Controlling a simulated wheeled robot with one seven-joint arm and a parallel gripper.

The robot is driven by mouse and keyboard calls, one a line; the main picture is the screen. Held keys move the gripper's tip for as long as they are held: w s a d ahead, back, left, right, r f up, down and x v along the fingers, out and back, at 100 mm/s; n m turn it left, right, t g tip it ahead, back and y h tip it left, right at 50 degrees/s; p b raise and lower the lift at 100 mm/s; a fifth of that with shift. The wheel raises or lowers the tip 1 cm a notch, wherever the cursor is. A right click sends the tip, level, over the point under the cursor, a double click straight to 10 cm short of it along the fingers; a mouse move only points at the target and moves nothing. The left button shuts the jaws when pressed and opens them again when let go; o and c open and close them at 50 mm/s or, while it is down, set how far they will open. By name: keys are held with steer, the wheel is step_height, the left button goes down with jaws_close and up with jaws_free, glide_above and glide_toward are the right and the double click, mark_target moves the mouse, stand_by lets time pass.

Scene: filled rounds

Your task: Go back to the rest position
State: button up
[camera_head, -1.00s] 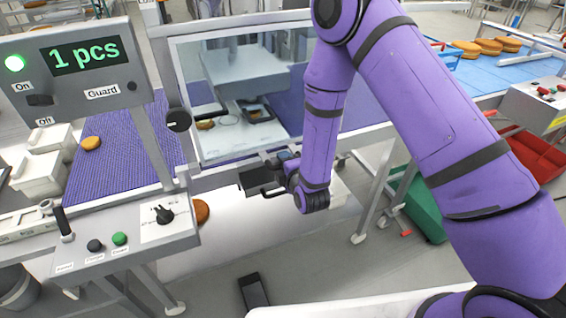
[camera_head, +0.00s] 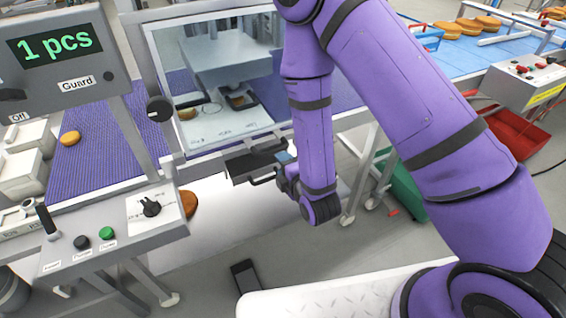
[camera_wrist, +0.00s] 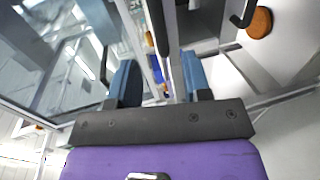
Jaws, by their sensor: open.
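My gripper (camera_head: 280,162) is in front of the machine, just below its clear guard window (camera_head: 205,80), near a dark ledge with a handle (camera_head: 255,163). In the wrist view my gripper (camera_wrist: 160,78) shows two blue fingers standing apart with nothing held between them. I cannot tell whether the fingers touch the machine frame. My purple arm reaches down to it from the upper right.
A control panel (camera_head: 110,232) with knobs and buttons stands at left, below a display (camera_head: 54,46) reading "1 pcs". Filled rounds (camera_head: 462,28) lie on the blue belt (camera_head: 430,62). A red crate (camera_head: 512,135) stands at right. A dark flat object (camera_head: 248,278) lies on the floor.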

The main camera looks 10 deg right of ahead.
steer(key=w+d+r+m+g+h, duration=0.1)
steer(key=w+d+r+m, duration=0.15)
steer(key=r, duration=0.35)
steer(key=w+d+r+m+g, duration=0.1)
steer(key=w+r+m, duration=0.15)
steer(key=r, duration=0.25)
steer(key=s+d+r+m+g+h, duration=0.1)
steer(key=s+d+r+m, duration=0.15)
steer(key=r, duration=0.35)
steer(key=s+d+r+m+g, duration=0.1)
steer(key=d+r+m+g, duration=0.1)
steer(key=d+r+m, duration=0.3)
steer(key=s+d+r+m+g+h, duration=0.1)
steer(key=s+d+r+m, duration=0.2)
steer(key=s+r, duration=0.2)
steer(key=s+d+r+m+g+h, duration=0.1)
steer(key=s+d+r+m+g, duration=0.1)
steer(key=s, duration=0.9)
steer(key=s+d+r+m+g, duration=0.1)
steer(key=s+d+r+m, duration=0.3)
steer(key=s+r, duration=0.4)
steer(key=shift+s+d+g+h, duration=0.3)
steer(key=shift+d+h, duration=0.1)
steer(key=shift+d, duration=0.5)
